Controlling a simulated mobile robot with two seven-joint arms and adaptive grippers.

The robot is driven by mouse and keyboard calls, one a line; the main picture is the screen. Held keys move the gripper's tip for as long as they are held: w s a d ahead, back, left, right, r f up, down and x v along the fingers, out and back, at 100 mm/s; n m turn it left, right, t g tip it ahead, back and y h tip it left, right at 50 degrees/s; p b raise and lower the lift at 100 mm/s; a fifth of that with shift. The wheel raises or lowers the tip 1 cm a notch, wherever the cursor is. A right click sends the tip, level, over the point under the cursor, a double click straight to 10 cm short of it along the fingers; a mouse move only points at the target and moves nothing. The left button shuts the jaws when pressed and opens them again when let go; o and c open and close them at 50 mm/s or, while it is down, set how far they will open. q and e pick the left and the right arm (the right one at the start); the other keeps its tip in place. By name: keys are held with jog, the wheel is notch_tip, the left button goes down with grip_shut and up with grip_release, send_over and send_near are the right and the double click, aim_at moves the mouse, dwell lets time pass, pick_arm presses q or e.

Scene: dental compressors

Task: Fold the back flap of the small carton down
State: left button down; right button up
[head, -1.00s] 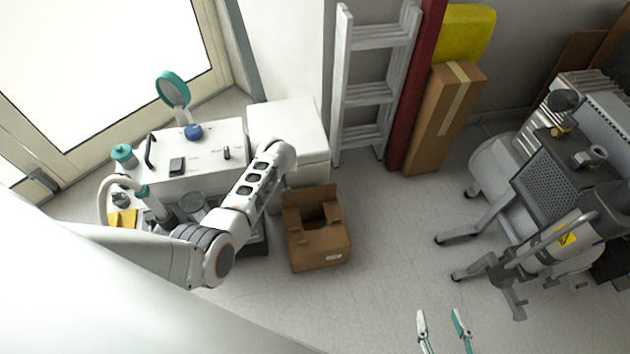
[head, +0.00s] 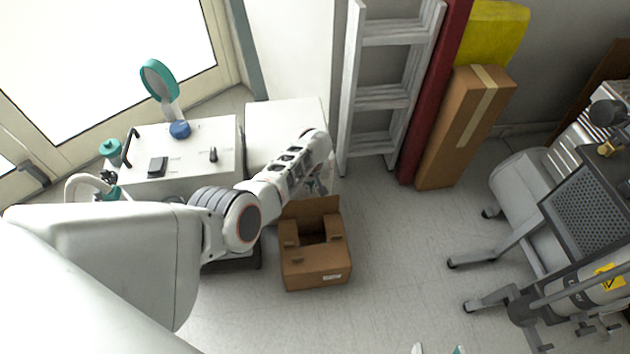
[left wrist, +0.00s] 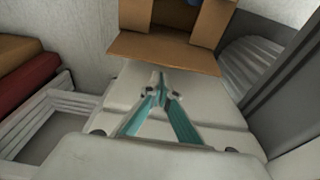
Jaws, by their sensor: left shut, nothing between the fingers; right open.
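The small brown carton (head: 316,268) stands on the floor with its top open in the head view. Its back flap (head: 312,212) stands up at the far side. In the left wrist view the carton (left wrist: 178,17) is at the top, with the back flap (left wrist: 163,54) spread towards my fingers. My left gripper (left wrist: 161,88) is shut and empty, just short of the flap's edge. In the head view my left gripper (head: 316,187) is partly hidden behind the flap. Only the fingertips of my open right gripper (head: 438,349) show at the bottom edge.
A white cabinet (head: 286,130) stands behind the carton, with a white unit (head: 190,150) to its left. A ladder (head: 388,98), a red post and a tall carton (head: 466,125) lean at the back wall. Floor right of the carton is clear; compressors (head: 560,225) stand farther right.

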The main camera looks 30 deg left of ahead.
aim_at(308, 204)
pick_arm(q)
jog(key=f, duration=0.1)
jog(key=f+b, duration=0.1)
jog(key=f, duration=0.1)
jog(key=shift+w+a+f, duration=0.15)
jog(key=shift+w+f, duration=0.15)
pick_arm(e)
jog(key=shift+w+a+r+m, duration=0.15)
jog(key=shift+a+r+m, duration=0.15)
jog(key=shift+a+m, duration=0.35)
pick_arm(q)
jog(key=shift+r, duration=0.1)
pick_arm(e)
jog(key=shift+a+t, duration=0.15)
jog(key=shift+t, duration=0.15)
jog(key=shift+r, duration=0.1)
